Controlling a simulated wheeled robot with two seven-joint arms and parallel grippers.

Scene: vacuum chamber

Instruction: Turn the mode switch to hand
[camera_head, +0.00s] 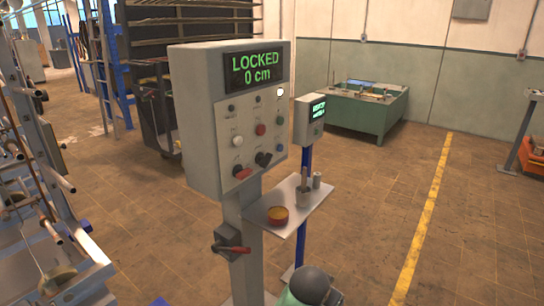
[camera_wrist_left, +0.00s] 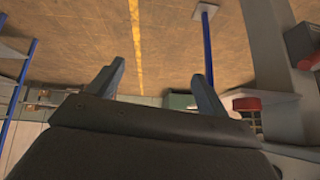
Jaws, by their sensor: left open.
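The control box (camera_head: 208,128) stands on a grey post in the head view, its display (camera_head: 254,68) reading "LOCKED 0 cm" in green. Its face carries several small buttons and lamps. Low on the face are a red knob (camera_head: 242,172) and a black knob (camera_head: 263,159); the labels are too small to read, so I cannot tell which is the mode switch. My left gripper (camera_wrist_left: 158,72) shows in the left wrist view, fingers apart with nothing between them. I do not see it in the head view. My right gripper is in neither view.
A red-handled lever (camera_head: 232,248) sits lower on the post. A smaller display box (camera_head: 309,120) stands behind on a blue pole. Open floor with a yellow line (camera_head: 424,220) lies right.

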